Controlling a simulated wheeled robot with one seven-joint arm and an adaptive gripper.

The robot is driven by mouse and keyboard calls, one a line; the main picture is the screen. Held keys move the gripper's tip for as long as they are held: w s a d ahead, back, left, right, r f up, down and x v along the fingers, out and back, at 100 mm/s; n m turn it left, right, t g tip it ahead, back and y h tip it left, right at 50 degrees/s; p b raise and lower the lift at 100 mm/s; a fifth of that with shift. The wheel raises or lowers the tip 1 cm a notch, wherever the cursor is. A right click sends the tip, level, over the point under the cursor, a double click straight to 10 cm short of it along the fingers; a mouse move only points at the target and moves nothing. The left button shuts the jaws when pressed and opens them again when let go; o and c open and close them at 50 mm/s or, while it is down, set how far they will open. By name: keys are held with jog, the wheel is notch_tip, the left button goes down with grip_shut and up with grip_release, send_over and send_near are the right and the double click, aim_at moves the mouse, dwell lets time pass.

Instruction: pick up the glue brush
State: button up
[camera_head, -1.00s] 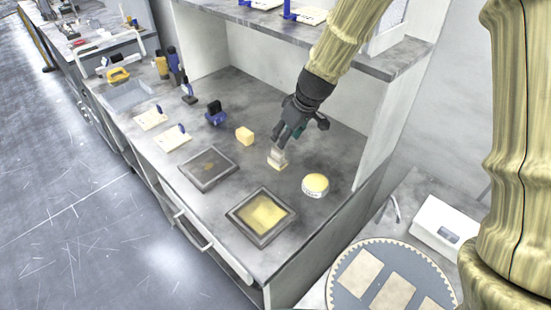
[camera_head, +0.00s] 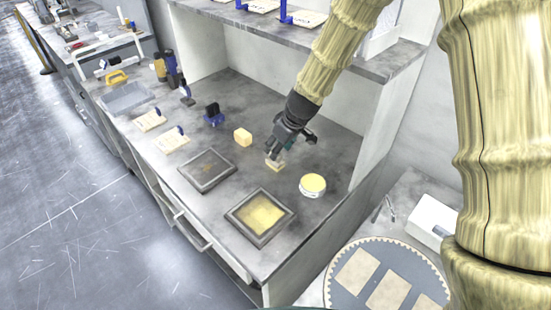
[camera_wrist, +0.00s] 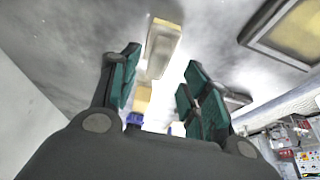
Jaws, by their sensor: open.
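The glue brush, as far as I can tell, is the small pale block-like piece with a yellowish end (camera_head: 274,165) on the grey bench top. It also shows in the wrist view (camera_wrist: 162,50), upper middle, beyond the fingertips and roughly in line with the gap between them. My gripper (camera_head: 275,151) is just above the brush and hides part of it in the head view. In the wrist view my gripper (camera_wrist: 161,80) has its two green-padded fingers apart, with nothing held between them. I cannot tell whether a finger touches the brush.
A round yellow-topped tin (camera_head: 312,185) stands right of the brush, and a yellow block (camera_head: 242,137) to its left. A yellow-filled tray (camera_head: 260,217) and a dark tray (camera_head: 207,170) lie nearer the front edge. The cabinet's side wall (camera_head: 368,130) and shelf (camera_head: 365,62) bound the right and top.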

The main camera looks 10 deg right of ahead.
jog(key=shift+p+x, duration=0.6)
jog(key=shift+x, duration=1.55)
jog(key=shift+w+d, duration=0.15)
jog(key=c, duration=0.8)
jog(key=shift+r, duration=0.1)
jog(key=shift+c, duration=0.2)
jog(key=shift+r+b, duration=0.65)
jog(key=shift+r, duration=0.95)
jog(key=s+a+b, duration=0.1)
jog(key=s, duration=0.4)
jog(key=s+a+r+b, duration=0.1)
jog(key=s+a+b, duration=0.1)
jog(key=s, duration=0.3)
jog(key=s+a+b, duration=0.1)
jog(key=s+b, duration=0.1)
jog(key=s, duration=0.3)
jog(key=shift+s+a+r, duration=0.15)
jog(key=shift+a+r, duration=0.15)
jog(key=shift+a, duration=0.1)
